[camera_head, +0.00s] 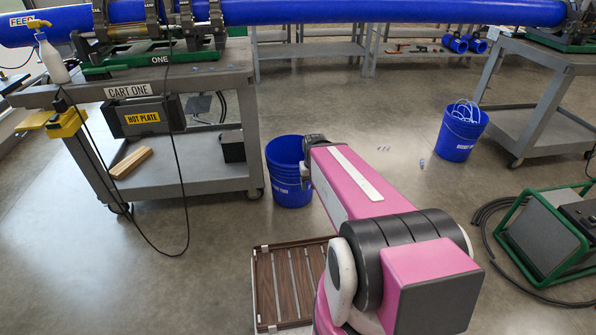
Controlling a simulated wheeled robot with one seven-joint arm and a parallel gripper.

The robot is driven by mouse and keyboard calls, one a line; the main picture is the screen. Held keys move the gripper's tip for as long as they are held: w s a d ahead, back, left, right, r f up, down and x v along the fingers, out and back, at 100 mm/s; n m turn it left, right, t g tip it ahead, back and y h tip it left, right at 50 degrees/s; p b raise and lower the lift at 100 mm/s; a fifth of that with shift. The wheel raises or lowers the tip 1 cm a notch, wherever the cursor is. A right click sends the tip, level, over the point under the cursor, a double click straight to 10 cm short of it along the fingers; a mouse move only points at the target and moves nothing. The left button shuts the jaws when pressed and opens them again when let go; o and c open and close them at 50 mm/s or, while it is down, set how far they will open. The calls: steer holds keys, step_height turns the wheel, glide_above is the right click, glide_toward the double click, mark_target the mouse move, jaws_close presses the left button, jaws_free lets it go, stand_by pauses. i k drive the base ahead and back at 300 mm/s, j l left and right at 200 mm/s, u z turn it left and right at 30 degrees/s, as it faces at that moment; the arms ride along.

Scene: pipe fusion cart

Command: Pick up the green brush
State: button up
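I cannot make out a green brush in this view. My pink and black arm reaches from the lower right toward the blue bucket (285,178) beside the cart. The arm's far end overlaps the bucket's right side in the picture. My gripper's fingers cannot be made out there, so I cannot see whether they hold anything. The bucket's inside is mostly hidden from this angle.
The grey cart (200,184) stands at the left with a hot plate holder (143,117) and a hanging black cable. A slatted wooden tray (262,290) is below. Another blue bucket (460,132) and a green-framed unit (540,240) stand right. Open floor lies between.

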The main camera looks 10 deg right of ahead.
mark_target(102, 73)
steer(key=u, duration=1.35)
